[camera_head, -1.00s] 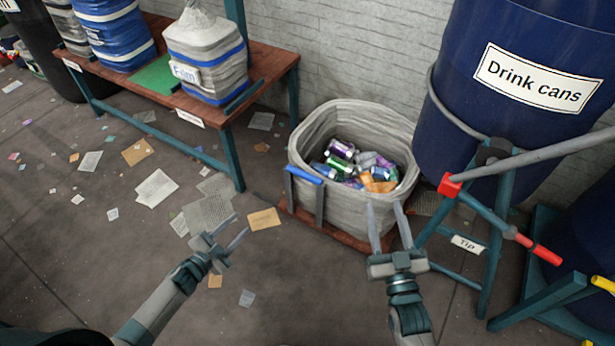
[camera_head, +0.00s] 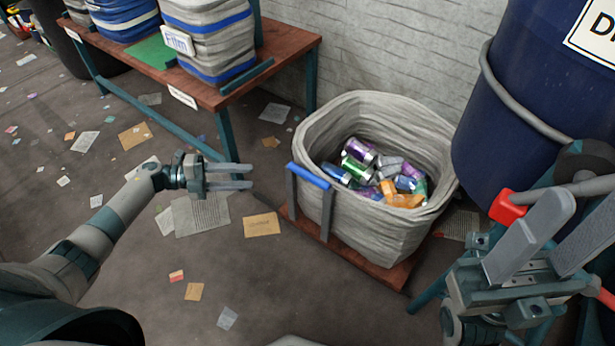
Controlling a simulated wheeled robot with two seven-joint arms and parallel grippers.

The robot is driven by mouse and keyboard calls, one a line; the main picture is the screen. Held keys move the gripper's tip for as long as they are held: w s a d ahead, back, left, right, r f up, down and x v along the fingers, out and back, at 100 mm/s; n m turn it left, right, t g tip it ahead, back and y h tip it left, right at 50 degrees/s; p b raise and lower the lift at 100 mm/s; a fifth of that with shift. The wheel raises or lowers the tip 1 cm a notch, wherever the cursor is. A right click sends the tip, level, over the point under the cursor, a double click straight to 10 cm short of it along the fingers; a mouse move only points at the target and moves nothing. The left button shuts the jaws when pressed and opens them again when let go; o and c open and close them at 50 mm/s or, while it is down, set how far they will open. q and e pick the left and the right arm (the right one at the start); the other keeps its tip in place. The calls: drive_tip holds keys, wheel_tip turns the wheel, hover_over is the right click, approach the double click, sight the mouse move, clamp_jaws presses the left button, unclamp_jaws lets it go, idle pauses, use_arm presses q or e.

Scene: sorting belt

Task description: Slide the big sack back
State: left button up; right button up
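The big sack (camera_head: 375,225) is a grey-white, open-topped bag with several drink cans (camera_head: 378,175) inside. It stands upright on a low reddish-brown board (camera_head: 391,272) on the floor. A blue-topped handle (camera_head: 309,176) with grey uprights stands at its front left side. My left gripper (camera_head: 250,176) is open and empty, to the left of the handle and apart from it, with its fingers pointing right. My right gripper (camera_head: 572,225) is open, with its fingers apart and raised, at the right in front of the blue drum's stand. Nothing shows between its fingers.
A large blue drum (camera_head: 520,90) stands right of the sack, with a red-ended lever (camera_head: 508,207) below it. A brick wall (camera_head: 390,45) is behind. A wooden bench (camera_head: 285,52) with sacks stands at the back left. Paper scraps litter the otherwise open floor in front.

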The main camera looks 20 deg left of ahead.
sight(302, 176)
use_arm(q)
drive_tip(key=shift+d, duration=0.1)
drive_tip(key=b+x, duration=0.2)
drive_tip(key=x, duration=1.5)
drive_tip(key=shift+w+d+b, duration=0.1)
drive_tip(key=shift+w+b, duration=0.05)
drive_tip(key=shift+b, duration=0.25)
clamp_jaws()
